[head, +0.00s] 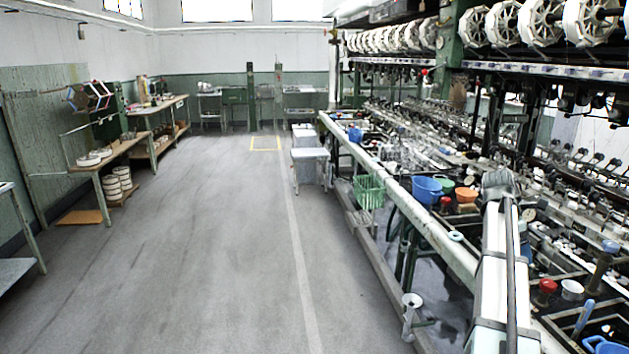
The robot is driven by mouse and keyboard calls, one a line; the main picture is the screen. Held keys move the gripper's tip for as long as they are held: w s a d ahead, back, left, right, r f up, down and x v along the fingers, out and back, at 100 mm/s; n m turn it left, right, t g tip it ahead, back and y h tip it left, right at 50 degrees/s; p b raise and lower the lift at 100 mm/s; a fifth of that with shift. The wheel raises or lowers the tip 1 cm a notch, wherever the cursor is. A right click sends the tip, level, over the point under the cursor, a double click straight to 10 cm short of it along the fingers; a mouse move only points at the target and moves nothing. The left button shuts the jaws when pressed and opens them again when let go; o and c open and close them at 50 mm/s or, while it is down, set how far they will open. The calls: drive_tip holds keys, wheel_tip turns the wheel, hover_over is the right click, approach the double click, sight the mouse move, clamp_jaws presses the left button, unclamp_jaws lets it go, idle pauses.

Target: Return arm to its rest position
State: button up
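What looks like part of my arm, a pale link with a dark bar along it (495,265), rises from the bottom edge at the right in the head view. It stands in front of the reeling machine and hides part of the basins behind it. I cannot make out my gripper or its fingers in this view.
The reeling machine's long pale rail (440,232) runs along the right, with a blue tub (427,191), an orange bowl (466,195) and a green basket (369,192) on or by it. A white stool (310,155) stands beside it. The grey floor (200,250) is clear.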

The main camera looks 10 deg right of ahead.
drive_tip(key=s+a+f+m+t+y, duration=0.1)
drive_tip(key=s+a+f+m+y, duration=0.1)
drive_tip(key=a+f+m, duration=0.9)
drive_tip(key=s+a+f+m+y, duration=0.15)
drive_tip(key=a+f, duration=0.45)
drive_tip(key=f, duration=1)
drive_tip(key=s+a+f+m+t+y, duration=0.1)
drive_tip(key=s+a+f+m, duration=0.2)
drive_tip(key=a+f+m, duration=0.8)
drive_tip(key=s+a+f+n+g, duration=0.2)
drive_tip(key=s+a+f, duration=0.4)
drive_tip(key=s+f, duration=0.2)
drive_tip(key=s+a+f+n+g, duration=0.3)
drive_tip(key=s+a+f, duration=0.4)
drive_tip(key=s, duration=0.5)
drive_tip(key=s+a+f+n+g, duration=0.2)
drive_tip(key=s+a+f+n, duration=0.1)
drive_tip(key=s+a+f, duration=0.4)
drive_tip(key=s+f, duration=0.2)
drive_tip(key=s, duration=0.2)
drive_tip(key=shift+f+g+y, duration=0.3)
drive_tip(key=shift+f+y, duration=0.05)
drive_tip(key=shift+f, duration=0.05)
